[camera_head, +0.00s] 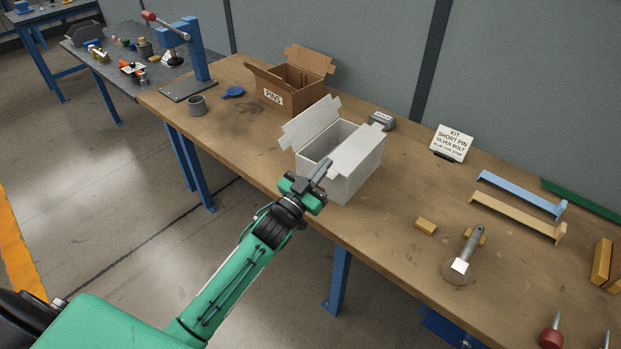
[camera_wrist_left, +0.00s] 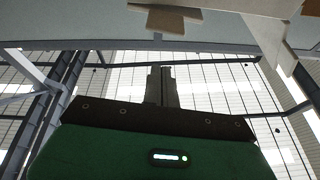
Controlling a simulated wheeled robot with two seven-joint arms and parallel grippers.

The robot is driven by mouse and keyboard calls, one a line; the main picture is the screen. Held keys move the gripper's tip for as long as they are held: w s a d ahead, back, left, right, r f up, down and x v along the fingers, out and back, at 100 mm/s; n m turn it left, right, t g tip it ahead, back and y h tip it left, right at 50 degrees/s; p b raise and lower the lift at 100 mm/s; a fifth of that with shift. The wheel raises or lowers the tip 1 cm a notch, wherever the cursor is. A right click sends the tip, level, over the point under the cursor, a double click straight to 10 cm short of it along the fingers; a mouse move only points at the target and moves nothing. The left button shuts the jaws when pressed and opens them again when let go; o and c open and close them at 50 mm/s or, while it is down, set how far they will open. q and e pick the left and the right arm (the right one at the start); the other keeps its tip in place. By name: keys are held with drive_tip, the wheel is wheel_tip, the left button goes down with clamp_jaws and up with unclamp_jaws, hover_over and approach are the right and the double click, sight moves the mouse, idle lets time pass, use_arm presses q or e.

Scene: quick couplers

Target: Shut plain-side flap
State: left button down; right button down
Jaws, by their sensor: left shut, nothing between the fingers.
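A white box (camera_head: 352,183) stands near the front edge of the workbench. Its left flap (camera_head: 309,122) stands open, tilted outward to the left. Its right flap (camera_head: 357,151) lies at a slant over the right part of the opening, and the inside shows between the two. I cannot tell which flap is the plain-side one. My left gripper (camera_head: 323,168) is shut and empty at the front of the box, by the near end of the right flap; I cannot tell whether it touches. The left wrist view shows its closed fingers (camera_wrist_left: 161,86). My right gripper is not in view.
A brown box marked PINS (camera_head: 274,97) with open flaps stands behind the white box. A grey cup (camera_head: 197,105), a blue press (camera_head: 196,60) and a kit sign (camera_head: 454,142) are around. A yellow block (camera_head: 426,226) and a round grey tool (camera_head: 461,262) lie right.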

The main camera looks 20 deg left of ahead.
use_arm(q)
drive_tip(key=f, duration=0.2)
drive_tip(key=w+f, duration=0.1)
drive_tip(key=shift+a+f+p, duration=0.1)
drive_tip(key=shift+f+p, duration=0.2)
drive_tip(key=shift+f, duration=0.1)
drive_tip(key=shift+s, duration=0.1)
